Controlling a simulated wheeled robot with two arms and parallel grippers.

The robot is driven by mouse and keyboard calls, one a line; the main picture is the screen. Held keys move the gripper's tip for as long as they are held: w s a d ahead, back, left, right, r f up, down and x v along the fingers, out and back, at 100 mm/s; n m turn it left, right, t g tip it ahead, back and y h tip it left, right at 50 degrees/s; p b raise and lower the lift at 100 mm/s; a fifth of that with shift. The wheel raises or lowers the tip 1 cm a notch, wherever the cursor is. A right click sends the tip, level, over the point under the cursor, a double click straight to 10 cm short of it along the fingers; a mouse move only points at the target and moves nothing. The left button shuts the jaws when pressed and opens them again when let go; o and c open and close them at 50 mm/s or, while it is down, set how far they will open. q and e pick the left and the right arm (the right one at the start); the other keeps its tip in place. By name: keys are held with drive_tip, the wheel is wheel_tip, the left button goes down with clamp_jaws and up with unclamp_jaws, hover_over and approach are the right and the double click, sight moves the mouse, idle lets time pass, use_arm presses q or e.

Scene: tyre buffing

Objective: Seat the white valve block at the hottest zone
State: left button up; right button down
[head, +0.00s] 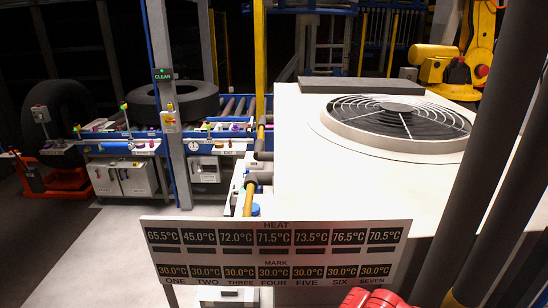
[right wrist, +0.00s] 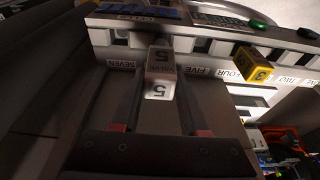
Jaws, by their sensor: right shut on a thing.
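The block is in front of a slotted rack (right wrist: 213,70), between the SEVEN and FIVE labels, hiding the label there. I cannot tell whether it is in a slot or just before it. In the head view a heat board (head: 275,250) reads 76.5°C at SIX, the highest; FIVE reads 73.5°C and THREE 72.0°C. My left gripper is not in view.
A yellow block (right wrist: 257,68) marked 3 stands at the rack near FOUR. Other slots beside it look dark and empty. In the head view a large white housing with a fan grille (head: 395,115) fills the right; tyres (head: 175,100) and benches stand left.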

drive_tip(key=shift+s+b+x, duration=0.2)
drive_tip(key=shift+b+x, duration=0.3)
drive_tip(key=shift+x, duration=0.4)
drive_tip(key=shift+s+b+x, duration=0.25)
drive_tip(key=shift+b+x, duration=0.2)
drive_tip(key=shift+x, duration=0.45)
drive_tip(key=shift+c, duration=1.8)
unclamp_jaws()
drive_tip(key=p+v, duration=0.3)
drive_tip(key=shift+w+r, duration=0.3)
drive_tip(key=shift+w, duration=0.15)
drive_tip(key=shift+w+v, duration=0.2)
drive_tip(key=shift+v, duration=0.6)
drive_tip(key=shift+w+v, duration=0.2)
drive_tip(key=shift+v, duration=0.6)
drive_tip(key=shift+w+v, duration=0.2)
drive_tip(key=shift+v, duration=0.6)
drive_tip(key=shift+s+r, duration=0.15)
drive_tip(key=shift+r, duration=0.05)
